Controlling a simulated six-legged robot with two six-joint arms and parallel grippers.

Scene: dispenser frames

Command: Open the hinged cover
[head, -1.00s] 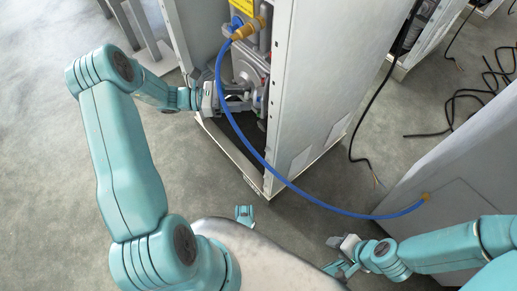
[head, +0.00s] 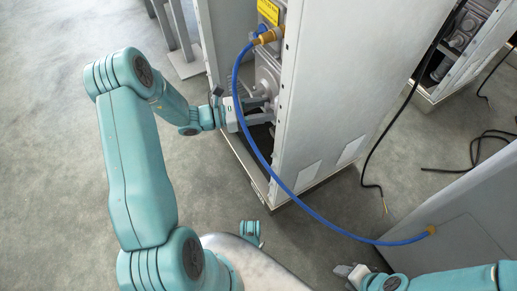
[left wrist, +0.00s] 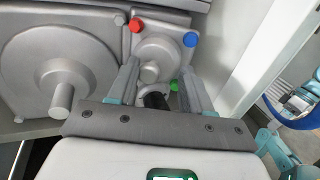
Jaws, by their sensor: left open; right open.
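In the left wrist view, a grey housing carries a small round boss with a stubby knob (left wrist: 148,72). I cannot tell for sure which part is the hinged cover. My left gripper (left wrist: 158,74) is open, its fingers pointing at the boss on either side of the knob; contact cannot be told. In the head view my left gripper (head: 268,108) reaches into the tall cabinet (head: 335,75). My right gripper (head: 350,271) is open and empty, low near the bottom edge.
A larger round boss with a peg (left wrist: 62,98) is left of the small one. A blue hose (head: 263,148) arcs from a brass fitting (head: 270,36) to the grey cabinet (head: 470,215) at right, passing close to my left gripper. Black cables (head: 475,160) lie on the floor.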

